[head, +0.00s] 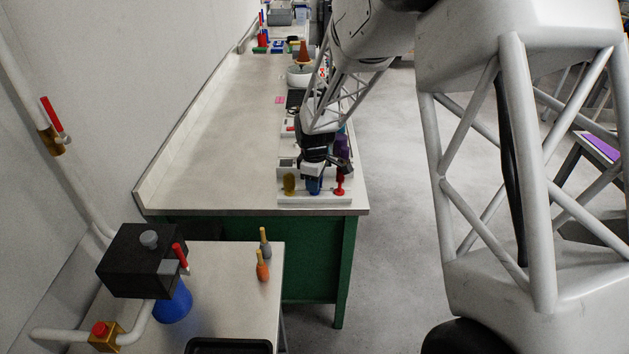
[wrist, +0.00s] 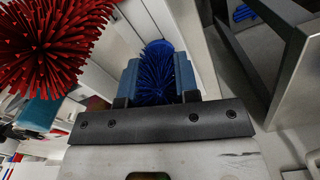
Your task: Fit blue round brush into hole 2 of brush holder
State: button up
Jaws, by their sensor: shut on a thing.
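My gripper (head: 314,170) is at the front end of the long bench, pointing down over the white brush holder (head: 316,200). It is shut on the blue round brush (head: 314,186). In the wrist view the brush's blue bristles (wrist: 157,80) show between the two fingers (wrist: 158,66). In the head view the blue brush is at the middle of the holder, between a yellow brush (head: 289,184) and a red brush (head: 340,182). The red bristles (wrist: 52,42) fill the upper left of the wrist view. The holes and the blue brush's lower end are hidden, so I cannot tell whether it is seated.
A purple item (head: 341,150) stands close behind my gripper. More items and a white bowl (head: 299,76) line the bench's right side. The bench's left part (head: 215,150) is clear. A lower table (head: 230,300) in front carries a black box (head: 140,262) and two small orange and grey items.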

jog(key=shift+f, duration=0.1)
jog(key=o, duration=1)
jog(key=shift+r, duration=3.9)
